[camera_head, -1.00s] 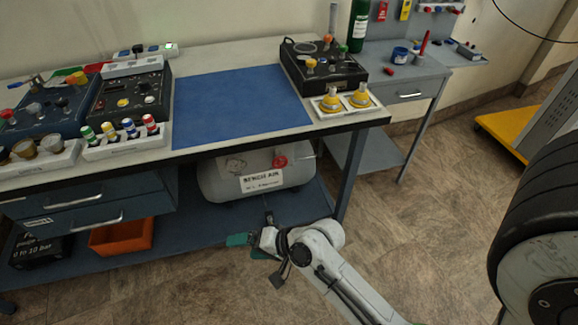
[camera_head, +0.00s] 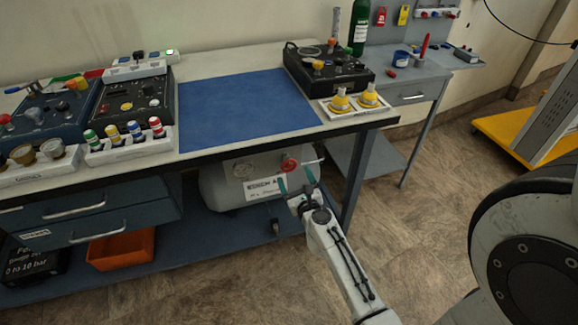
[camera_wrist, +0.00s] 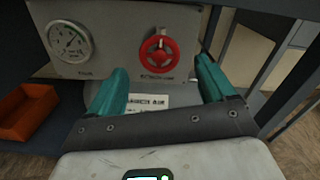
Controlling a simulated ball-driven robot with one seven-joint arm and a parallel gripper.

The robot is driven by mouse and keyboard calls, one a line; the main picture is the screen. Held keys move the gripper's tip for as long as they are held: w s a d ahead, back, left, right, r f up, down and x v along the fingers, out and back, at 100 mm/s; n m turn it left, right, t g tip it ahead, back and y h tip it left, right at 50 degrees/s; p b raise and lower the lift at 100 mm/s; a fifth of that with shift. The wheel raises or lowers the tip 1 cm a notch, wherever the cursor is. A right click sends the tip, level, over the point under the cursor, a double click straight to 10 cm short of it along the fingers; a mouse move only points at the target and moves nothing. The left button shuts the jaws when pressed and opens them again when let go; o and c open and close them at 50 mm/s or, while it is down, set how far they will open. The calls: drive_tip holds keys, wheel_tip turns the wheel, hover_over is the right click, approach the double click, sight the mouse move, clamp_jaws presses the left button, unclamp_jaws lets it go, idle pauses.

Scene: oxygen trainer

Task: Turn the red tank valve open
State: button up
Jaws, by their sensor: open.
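The red tank valve (camera_wrist: 159,50) is a round red handwheel on a grey panel under the bench. In the wrist view it is ahead of my gripper (camera_wrist: 163,85), seen between the two teal fingers and apart from them. In the head view the valve (camera_head: 290,166) is on the grey tank (camera_head: 222,188), just beyond the fingertips of my gripper (camera_head: 296,182). My gripper is open and empty. The tank's white label is partly hidden behind my gripper.
A pressure gauge (camera_wrist: 68,42) sits left of the valve on the panel. The workbench top (camera_head: 240,65) overhangs the tank, and a bench leg (camera_head: 357,178) stands close on the right. An orange bin (camera_head: 121,249) is on the lower shelf (camera_head: 195,235).

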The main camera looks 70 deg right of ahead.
sight(289, 167)
drive_tip(key=x, duration=0.6)
drive_tip(key=c, duration=1)
